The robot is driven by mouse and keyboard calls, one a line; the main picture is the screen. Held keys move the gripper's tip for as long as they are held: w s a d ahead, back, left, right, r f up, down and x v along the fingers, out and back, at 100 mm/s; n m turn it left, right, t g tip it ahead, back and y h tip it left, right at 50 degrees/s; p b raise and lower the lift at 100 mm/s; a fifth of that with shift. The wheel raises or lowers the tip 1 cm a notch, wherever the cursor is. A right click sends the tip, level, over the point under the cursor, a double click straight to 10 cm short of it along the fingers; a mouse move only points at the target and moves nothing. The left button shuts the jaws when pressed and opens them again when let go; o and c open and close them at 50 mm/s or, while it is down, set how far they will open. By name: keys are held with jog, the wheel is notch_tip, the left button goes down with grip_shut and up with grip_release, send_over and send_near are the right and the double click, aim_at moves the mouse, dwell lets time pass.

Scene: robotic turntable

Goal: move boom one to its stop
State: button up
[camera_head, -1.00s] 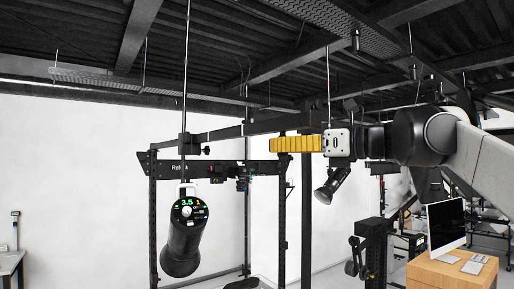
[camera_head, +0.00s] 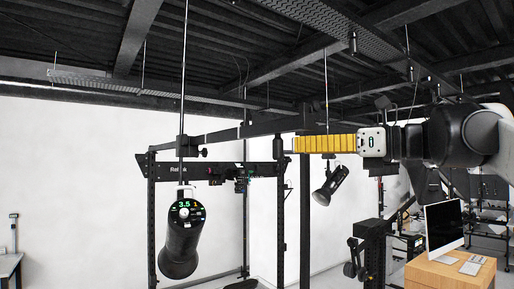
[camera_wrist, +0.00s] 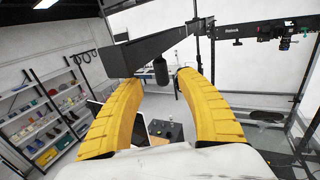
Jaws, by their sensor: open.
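A long dark boom (camera_head: 225,135) runs level across the head view, with a clamp near its left end. A black studio light (camera_head: 180,240) hangs at that end, its round display reading 3.5 and 1. Which boom is number one is not marked on the beam itself. My gripper (camera_head: 296,145) with yellow ribbed fingers points left, just below the boom's right part. The boom (camera_wrist: 160,47) crosses beyond the fingertips there; contact cannot be told. No stop can be made out.
A black rack frame (camera_head: 152,215) stands behind the hanging light. A second light (camera_head: 330,185) hangs below my gripper. A wooden desk (camera_head: 450,276) with a monitor (camera_head: 444,228) is at the lower right. Shelves (camera_wrist: 45,125) line the wall in the wrist view.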

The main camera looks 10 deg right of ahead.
jog(key=v, duration=0.5)
jog(key=shift+s+d, duration=0.25)
